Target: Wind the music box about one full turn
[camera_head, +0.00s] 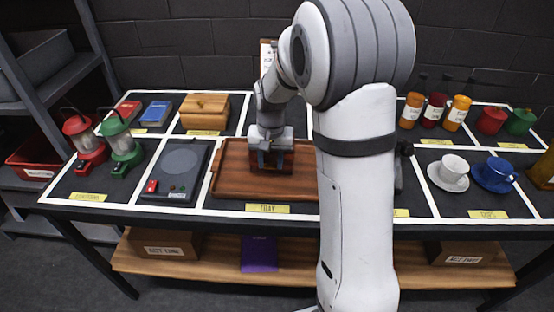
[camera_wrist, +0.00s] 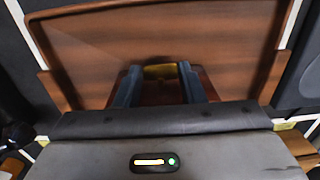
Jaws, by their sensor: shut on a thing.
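A small dark brown wooden box, which I take to be the music box (camera_head: 287,166), sits on the brown wooden tray (camera_head: 225,180) at the middle of the table. My gripper (camera_head: 267,160) points down at it from above and covers part of it. In the wrist view, my gripper (camera_wrist: 159,71) has its two blue-grey fingers shut on a yellow, brass-like piece, seemingly the winding key (camera_wrist: 160,71). The box (camera_wrist: 160,95) shows below and between the fingers. Most of the key is hidden, so its turn angle cannot be told.
A dark device with a round plate (camera_head: 180,162) lies left of the tray, and a light wooden box (camera_head: 205,110) stands behind. Lanterns (camera_head: 122,142) stand at the far left. Cups (camera_head: 450,170) and jars (camera_head: 435,108) stand at the right. My arm hides the table's middle right.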

